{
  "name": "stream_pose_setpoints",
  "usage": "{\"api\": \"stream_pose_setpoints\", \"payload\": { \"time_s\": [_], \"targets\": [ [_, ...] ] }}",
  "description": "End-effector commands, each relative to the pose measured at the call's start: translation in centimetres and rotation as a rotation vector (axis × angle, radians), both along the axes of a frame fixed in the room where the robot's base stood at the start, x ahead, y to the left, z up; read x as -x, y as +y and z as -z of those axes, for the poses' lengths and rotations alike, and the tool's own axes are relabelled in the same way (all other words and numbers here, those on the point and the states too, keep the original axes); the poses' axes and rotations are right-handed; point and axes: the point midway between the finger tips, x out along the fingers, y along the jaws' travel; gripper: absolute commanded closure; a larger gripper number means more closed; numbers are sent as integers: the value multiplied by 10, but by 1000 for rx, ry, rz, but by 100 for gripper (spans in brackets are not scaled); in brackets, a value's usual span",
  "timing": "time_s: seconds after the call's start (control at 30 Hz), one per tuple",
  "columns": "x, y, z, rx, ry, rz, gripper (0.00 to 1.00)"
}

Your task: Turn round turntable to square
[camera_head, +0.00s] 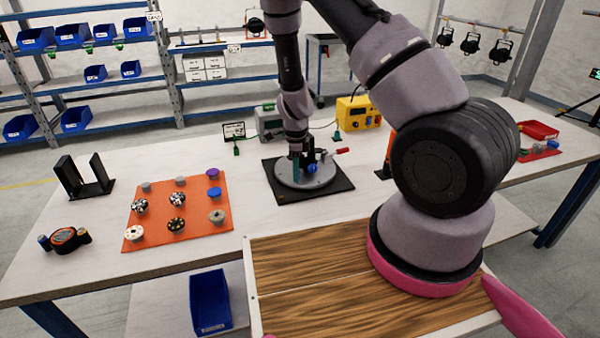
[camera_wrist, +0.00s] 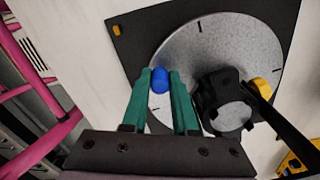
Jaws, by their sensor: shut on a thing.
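The round turntable (camera_head: 290,180) is a grey disc on a black square base, on the white table in the middle of the head view. In the wrist view the disc (camera_wrist: 190,50) bears black tick marks, and a yellow mark (camera_wrist: 145,30) sits on the black base. A blue peg (camera_wrist: 160,79) stands near the disc's edge. My gripper (camera_wrist: 159,72) has its green fingers shut on that peg, one on each side. A black fitting (camera_wrist: 225,100) with a grey round face stands on the disc beside my fingers and hides part of it.
An orange mat (camera_head: 155,235) with several knobs lies left of the turntable. A black bracket (camera_head: 85,190) stands farther left. A yellow device (camera_head: 358,113) stands behind. A wood-topped board (camera_head: 300,300) is in front. Bare table lies between mat and turntable.

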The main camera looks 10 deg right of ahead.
Motion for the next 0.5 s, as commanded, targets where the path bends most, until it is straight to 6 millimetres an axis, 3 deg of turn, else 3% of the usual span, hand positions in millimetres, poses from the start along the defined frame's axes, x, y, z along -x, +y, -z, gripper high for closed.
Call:
{"api": "stream_pose_setpoints", "payload": {
  "time_s": [0.5],
  "targets": [
    [-8, 10, 0, 0, -1, 131, 100]
  ]
}}
